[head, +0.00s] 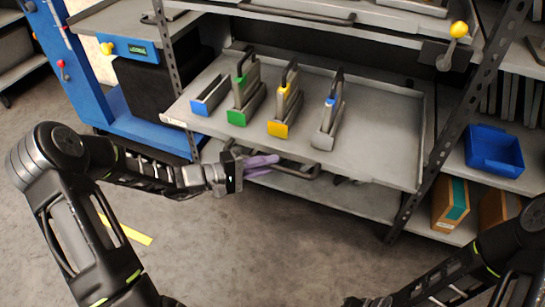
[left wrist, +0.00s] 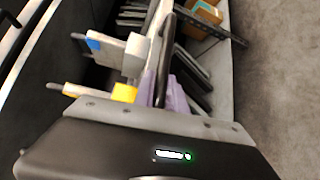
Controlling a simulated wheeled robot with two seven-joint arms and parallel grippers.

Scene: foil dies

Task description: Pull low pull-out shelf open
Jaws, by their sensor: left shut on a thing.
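The low pull-out shelf (head: 370,147) is a grey tray that juts out in front of the rack posts. Several dies stand on it, including a green-ended die (head: 246,95), a yellow-ended die (head: 286,108) and a grey die (head: 328,115). Its dark bar handle (head: 308,172) runs below the front edge. My left gripper (head: 262,164) has purple fingers shut on this handle near its left end. In the left wrist view the handle (left wrist: 166,52) runs between the fingers (left wrist: 164,92). My right arm shows at the lower right, with its gripper outside the picture.
A blue bin (head: 494,150) and cardboard boxes (head: 450,203) sit on the rack at right. A yellow knob (head: 459,29) is near the right post (head: 470,95). A blue frame (head: 130,110) stands at left. The floor (head: 250,245) in front is clear.

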